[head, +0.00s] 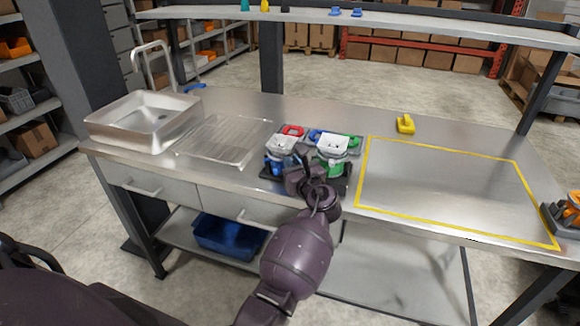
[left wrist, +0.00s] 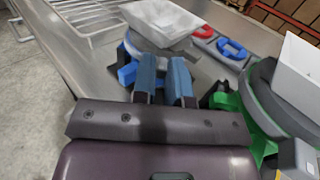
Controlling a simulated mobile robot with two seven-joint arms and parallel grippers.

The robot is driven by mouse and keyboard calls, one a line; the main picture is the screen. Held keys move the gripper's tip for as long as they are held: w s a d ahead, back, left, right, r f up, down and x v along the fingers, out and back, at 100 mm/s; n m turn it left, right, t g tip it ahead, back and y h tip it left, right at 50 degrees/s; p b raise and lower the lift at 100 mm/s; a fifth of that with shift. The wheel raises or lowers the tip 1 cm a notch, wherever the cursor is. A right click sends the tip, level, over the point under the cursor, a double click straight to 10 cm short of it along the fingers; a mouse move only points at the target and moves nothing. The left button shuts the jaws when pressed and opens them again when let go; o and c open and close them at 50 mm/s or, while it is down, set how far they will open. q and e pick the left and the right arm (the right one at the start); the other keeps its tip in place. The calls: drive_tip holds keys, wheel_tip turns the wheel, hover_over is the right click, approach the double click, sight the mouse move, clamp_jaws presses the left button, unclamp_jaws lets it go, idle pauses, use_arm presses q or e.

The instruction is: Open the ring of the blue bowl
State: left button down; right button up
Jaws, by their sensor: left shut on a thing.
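The blue bowl's dispenser stands in the row on the metal bench. Its white bowl (head: 281,144) sits on top, and blue parts of its ring (head: 272,163) show below. In the left wrist view the white bowl (left wrist: 163,20) is just beyond the fingertips and the blue ring (left wrist: 128,72) shows left of them. My left gripper (left wrist: 163,68) is shut at the front of this dispenser, on what appears to be a part of the blue ring. The fingers hide the held part. In the head view my left gripper (head: 297,168) partly covers the dispenser. My right gripper is not in view.
A green dispenser (head: 333,160) with a white bowl stands close on the right. Red (head: 292,131) and blue (head: 320,136) rings are behind. A sink (head: 145,120) and wire rack (head: 222,138) lie left. The yellow-outlined area (head: 440,190) is clear, with a yellow object (head: 405,125) behind it.

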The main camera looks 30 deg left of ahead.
use_arm(q)
drive_tip(key=shift+w+f, duration=0.1)
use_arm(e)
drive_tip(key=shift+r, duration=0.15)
use_arm(q)
drive_tip(key=shift+n+g, duration=0.3)
drive_tip(key=shift+g, duration=0.1)
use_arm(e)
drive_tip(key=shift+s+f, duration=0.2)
use_arm(q)
drive_tip(key=c, duration=1.1)
unclamp_jaws()
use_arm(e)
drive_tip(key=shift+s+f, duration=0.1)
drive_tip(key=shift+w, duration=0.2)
